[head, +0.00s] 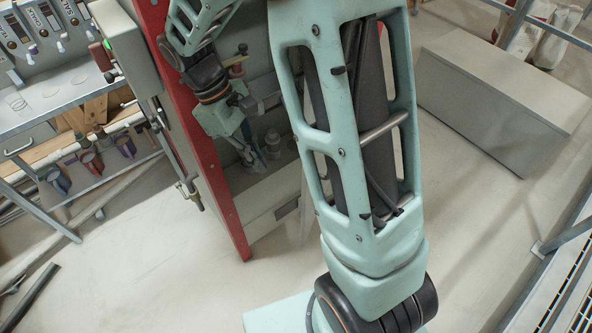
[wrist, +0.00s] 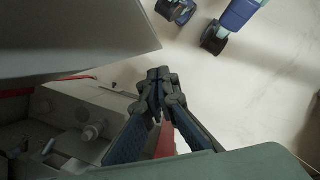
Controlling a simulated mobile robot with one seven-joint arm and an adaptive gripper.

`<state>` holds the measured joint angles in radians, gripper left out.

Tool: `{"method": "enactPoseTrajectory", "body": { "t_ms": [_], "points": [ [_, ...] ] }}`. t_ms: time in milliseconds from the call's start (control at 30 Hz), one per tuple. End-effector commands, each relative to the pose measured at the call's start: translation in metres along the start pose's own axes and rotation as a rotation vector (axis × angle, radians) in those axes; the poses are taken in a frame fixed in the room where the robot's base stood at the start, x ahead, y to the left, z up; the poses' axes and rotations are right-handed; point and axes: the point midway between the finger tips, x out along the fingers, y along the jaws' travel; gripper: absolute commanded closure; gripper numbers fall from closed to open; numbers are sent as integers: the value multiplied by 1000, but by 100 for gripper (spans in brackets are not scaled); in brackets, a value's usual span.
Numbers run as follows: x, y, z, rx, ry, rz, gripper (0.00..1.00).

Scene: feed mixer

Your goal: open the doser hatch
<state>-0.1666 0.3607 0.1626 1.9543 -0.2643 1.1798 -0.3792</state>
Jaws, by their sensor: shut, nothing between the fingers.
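My gripper (head: 253,158) reaches inside the red-framed cabinet (head: 190,140), low in its grey-green interior. In the wrist view my gripper (wrist: 158,82) has its fingertips together, with nothing held between them. A broad grey panel (wrist: 70,38) fills the upper left of the wrist view, apart from the fingertips in the picture. I cannot tell whether this panel is the doser hatch. In the head view my arm covers the right side of the cabinet, and no hatch can be made out clearly there.
A grey box (head: 125,50) is mounted on the cabinet's left side. A workbench (head: 60,90) with hanging scoops (head: 91,161) stands at left. A long grey chest (head: 495,100) is at right. Open floor lies in front.

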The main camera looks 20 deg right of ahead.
Motion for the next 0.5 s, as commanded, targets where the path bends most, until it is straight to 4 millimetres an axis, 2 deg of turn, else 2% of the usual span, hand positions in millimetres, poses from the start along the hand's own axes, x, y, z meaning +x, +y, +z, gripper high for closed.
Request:
{"method": "enactPoseTrajectory", "body": {
  "t_ms": [267,367,500],
  "points": [
    [7,0,0,0,-2,-1,100],
    [20,0,1,0,-4,-2,100],
    [48,-1,1,-1,-5,-3,100]
  ]
}}
